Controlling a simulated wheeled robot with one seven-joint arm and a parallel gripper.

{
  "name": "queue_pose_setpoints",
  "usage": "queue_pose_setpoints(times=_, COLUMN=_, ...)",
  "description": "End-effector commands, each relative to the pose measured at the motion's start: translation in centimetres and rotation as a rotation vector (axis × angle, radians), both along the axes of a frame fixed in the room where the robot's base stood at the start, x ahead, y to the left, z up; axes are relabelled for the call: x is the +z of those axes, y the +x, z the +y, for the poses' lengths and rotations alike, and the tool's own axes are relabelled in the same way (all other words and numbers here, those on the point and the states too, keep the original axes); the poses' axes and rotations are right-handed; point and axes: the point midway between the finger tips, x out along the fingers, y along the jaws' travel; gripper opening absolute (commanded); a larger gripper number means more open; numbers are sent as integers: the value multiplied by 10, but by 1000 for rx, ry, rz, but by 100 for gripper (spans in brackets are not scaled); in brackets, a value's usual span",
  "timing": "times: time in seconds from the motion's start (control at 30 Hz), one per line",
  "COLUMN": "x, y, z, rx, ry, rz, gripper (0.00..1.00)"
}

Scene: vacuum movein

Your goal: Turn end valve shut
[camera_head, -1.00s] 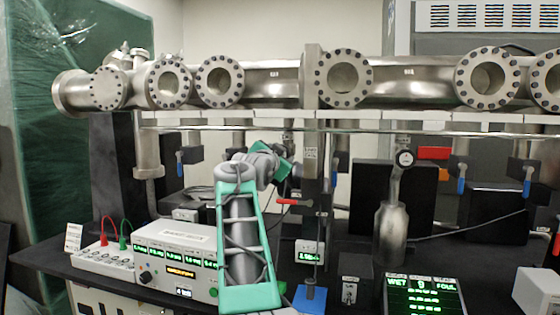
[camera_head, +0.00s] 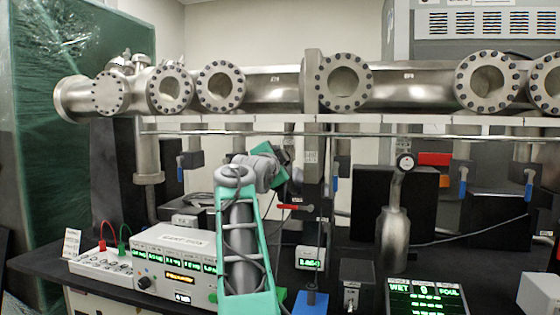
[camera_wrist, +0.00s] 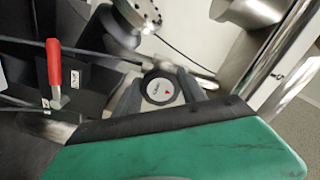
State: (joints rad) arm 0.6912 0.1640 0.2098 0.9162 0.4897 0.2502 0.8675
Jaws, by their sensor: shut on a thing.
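In the head view my gripper (camera_head: 284,157) is partly hidden behind my wrist, and the knob cannot be made out there. A red lever handle (camera_head: 290,207) sticks out left of the dark post; a red handle (camera_wrist: 54,62) also shows at the left of the wrist view.
A flanged steel pipe (camera_head: 400,82) runs across above my arm. Blue-handled valves (camera_head: 333,190) hang below it. A white instrument box (camera_head: 178,262) and a green display (camera_head: 425,297) stand on the black bench.

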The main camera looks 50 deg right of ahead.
Motion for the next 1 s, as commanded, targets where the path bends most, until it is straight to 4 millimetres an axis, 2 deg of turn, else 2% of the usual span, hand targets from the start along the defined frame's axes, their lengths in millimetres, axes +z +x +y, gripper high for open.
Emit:
queue_pose_setpoints(times=0.03, x=5, y=-3, z=0, rx=-3, ry=-8, rz=-8, gripper=8)
queue_pose_setpoints(times=0.13, x=5, y=-3, z=0, rx=-3, ry=-8, rz=-8, gripper=8)
queue_pose_setpoints(times=0.17, x=5, y=-3, z=0, rx=-3, ry=-8, rz=-8, gripper=49)
queue_pose_setpoints(times=0.4, x=3, y=0, z=1, rx=0, ry=-5, rz=-4, gripper=69)
queue_pose_setpoints(times=0.73, x=1, y=-1, z=7, rx=3, ry=-3, rz=-1, gripper=70)
queue_pose_setpoints(times=1.0, x=0, y=-22, z=54, rx=5, ry=-3, rz=-3, gripper=70)
